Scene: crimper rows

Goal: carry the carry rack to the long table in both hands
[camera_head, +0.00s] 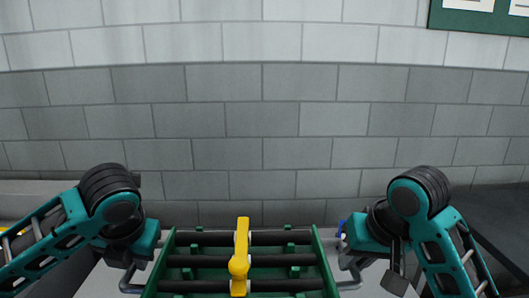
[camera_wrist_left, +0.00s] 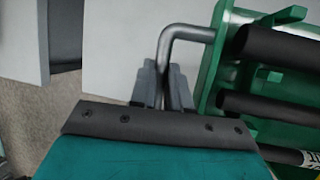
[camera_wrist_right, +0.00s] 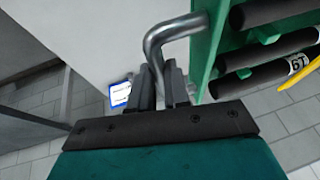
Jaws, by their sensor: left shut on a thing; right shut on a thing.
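The green carry rack (camera_head: 326,270) is at the bottom centre of the head view, its lower part cut off by the frame. Several dark bars lie across it, and a yellow piece (camera_head: 240,262) runs over them. My left gripper (camera_wrist_left: 163,86) is shut on the rack's bent grey metal handle (camera_wrist_left: 188,34) on the left side. My right gripper (camera_wrist_right: 164,84) is shut on the matching handle (camera_wrist_right: 178,28) on the right side. The rack's dark bars also show in both wrist views. I cannot tell which surface, if any, is the long table.
A pale surface (camera_head: 98,281) lies beside and below the rack. A blue-and-white label (camera_wrist_right: 120,93) is on a pale face near my right gripper. A dark surface (camera_head: 492,215) stands at the right. A grey block wall (camera_head: 265,120) closes the far side, with a green board (camera_head: 480,22) on it.

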